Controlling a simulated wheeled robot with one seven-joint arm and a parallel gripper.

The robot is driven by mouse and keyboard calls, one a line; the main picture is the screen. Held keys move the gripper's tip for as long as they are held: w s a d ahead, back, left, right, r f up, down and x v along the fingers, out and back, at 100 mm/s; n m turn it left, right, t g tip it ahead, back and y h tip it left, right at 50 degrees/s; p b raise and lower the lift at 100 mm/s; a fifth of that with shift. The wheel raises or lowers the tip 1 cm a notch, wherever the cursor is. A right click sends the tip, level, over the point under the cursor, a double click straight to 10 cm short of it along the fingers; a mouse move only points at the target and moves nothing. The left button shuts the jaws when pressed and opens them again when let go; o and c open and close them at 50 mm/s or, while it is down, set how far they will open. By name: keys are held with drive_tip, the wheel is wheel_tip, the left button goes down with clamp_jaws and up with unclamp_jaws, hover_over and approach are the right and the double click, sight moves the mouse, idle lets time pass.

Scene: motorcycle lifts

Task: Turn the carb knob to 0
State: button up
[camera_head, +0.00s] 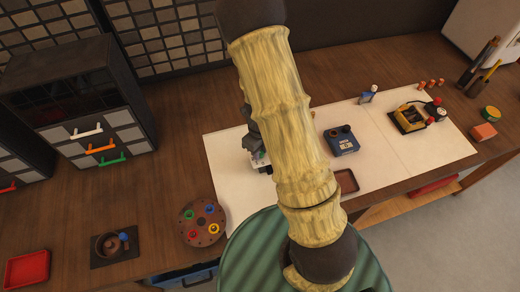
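My pale yellow arm rises from the bottom of the head view to the top edge and covers the middle of the workbench. A blue box with dark knobs on top (343,142) sits on the mat to the right of my arm. No knob can be made out clearly as the carb knob, and no dial marks are readable.
The white mat (222,160) also bears a yellow-and-black device (408,118) and a small brown tray (346,182). A round brown holder with coloured rings (203,222) and a red tray (27,269) stand left. A drawer cabinet (75,100) is at the back left.

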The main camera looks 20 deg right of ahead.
clamp_jaws()
drive_tip(key=shift+n, duration=0.4)
drive_tip(key=n, duration=0.6)
drive_tip(key=n+b, duration=0.1)
drive_tip(key=n, duration=0.5)
drive_tip(key=n+b, duration=0.1)
drive_tip(key=n, duration=0.2)
drive_tip(key=shift+n, duration=0.4)
drive_tip(key=n+b, duration=0.1)
drive_tip(key=n, duration=0.2)
drive_tip(key=shift+n, duration=0.4)
drive_tip(key=n+b, duration=0.1)
drive_tip(key=n, duration=0.5)
drive_tip(key=shift+n, duration=0.3)
